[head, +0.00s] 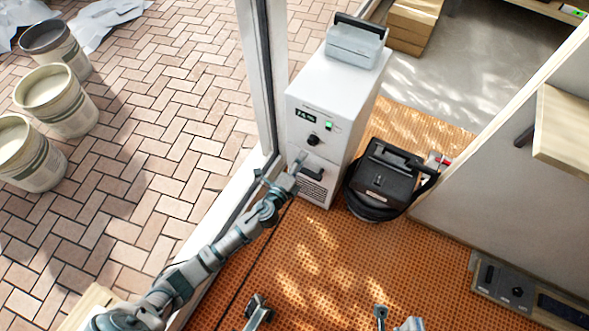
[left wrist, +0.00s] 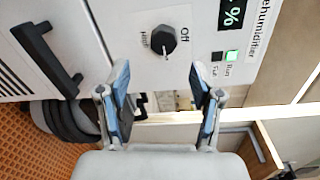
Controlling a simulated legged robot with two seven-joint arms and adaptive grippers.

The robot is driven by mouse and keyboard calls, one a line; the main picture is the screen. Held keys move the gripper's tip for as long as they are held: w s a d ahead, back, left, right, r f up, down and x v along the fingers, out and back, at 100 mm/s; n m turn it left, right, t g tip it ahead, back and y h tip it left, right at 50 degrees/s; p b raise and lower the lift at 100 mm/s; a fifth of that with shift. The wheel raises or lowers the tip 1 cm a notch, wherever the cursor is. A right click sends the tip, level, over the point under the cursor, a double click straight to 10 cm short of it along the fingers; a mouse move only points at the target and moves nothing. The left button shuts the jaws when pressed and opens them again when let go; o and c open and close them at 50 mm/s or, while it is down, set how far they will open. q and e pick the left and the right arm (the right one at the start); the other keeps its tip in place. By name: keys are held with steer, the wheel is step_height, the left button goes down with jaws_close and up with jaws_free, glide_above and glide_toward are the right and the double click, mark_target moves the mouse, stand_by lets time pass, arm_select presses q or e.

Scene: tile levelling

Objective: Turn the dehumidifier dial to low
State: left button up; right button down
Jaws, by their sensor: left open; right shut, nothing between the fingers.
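The dehumidifier (head: 322,105) is a tall white box by the door frame in the head view. Its black round dial (head: 312,140) sits on the front panel, below a small display and a green light. The dial also shows in the left wrist view (left wrist: 163,40), with "Off" and "High" printed around it; I cannot read its exact setting. My left gripper (head: 293,170) is open and empty just below the dial. In the left wrist view its fingers (left wrist: 160,85) are spread, with the dial beyond their tips, apart from them. My right gripper (head: 381,314) shows only partly at the bottom edge.
A black handle (left wrist: 48,60) juts from the dehumidifier front near my left fingers. A black machine (head: 390,180) stands close on its right. The door frame (head: 262,80) rises on its left. Several buckets (head: 62,100) stand outside. The orange floor in front is mostly clear.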

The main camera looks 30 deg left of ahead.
arm_select(q)
steer(key=s, duration=0.4)
steer(key=shift+s, duration=0.3)
